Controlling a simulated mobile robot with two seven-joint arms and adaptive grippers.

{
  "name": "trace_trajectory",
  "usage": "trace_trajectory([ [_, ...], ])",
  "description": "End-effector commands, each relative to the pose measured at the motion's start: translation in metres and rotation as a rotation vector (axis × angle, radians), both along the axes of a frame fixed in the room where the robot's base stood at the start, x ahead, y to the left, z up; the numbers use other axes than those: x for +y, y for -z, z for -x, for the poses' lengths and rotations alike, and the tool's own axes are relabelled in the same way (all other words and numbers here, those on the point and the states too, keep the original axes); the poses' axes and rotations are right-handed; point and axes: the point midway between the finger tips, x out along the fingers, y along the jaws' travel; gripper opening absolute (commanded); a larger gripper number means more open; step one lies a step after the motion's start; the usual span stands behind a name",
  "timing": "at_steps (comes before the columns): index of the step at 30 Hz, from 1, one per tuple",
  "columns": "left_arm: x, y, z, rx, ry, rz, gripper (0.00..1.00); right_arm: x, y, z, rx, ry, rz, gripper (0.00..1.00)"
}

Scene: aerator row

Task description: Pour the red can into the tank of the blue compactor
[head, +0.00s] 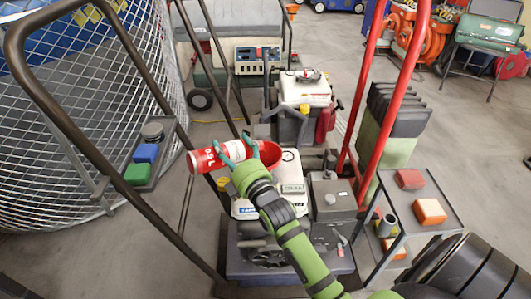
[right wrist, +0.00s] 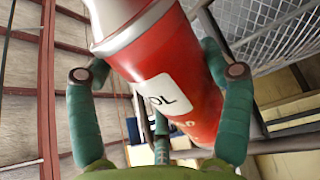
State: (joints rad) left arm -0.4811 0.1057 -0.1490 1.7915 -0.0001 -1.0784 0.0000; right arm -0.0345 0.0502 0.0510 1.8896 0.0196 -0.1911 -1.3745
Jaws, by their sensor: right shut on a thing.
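The red can (head: 208,158) with a white label lies nearly level in my right gripper (head: 236,151), above the compactor. It also shows in the right wrist view (right wrist: 185,75), slanted between both fingers (right wrist: 160,72), with a pale collar at its upper end. My left gripper is out of view.
Dark handlebars (head: 95,165) rise at the left and red ones (head: 386,105) at the right. A shelf cart (head: 440,192) with red and orange blocks stands to the right. Another machine (head: 305,90) stands behind. A wire-mesh cage (head: 85,110) fills the left.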

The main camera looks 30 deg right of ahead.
Motion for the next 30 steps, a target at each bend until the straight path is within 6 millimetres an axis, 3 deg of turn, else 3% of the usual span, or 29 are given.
trace_trajectory([
  [30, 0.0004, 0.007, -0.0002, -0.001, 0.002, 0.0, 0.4, -0.0021, -0.0007, 0.0001, -0.002, 0.0, -0.044, 0.42],
])
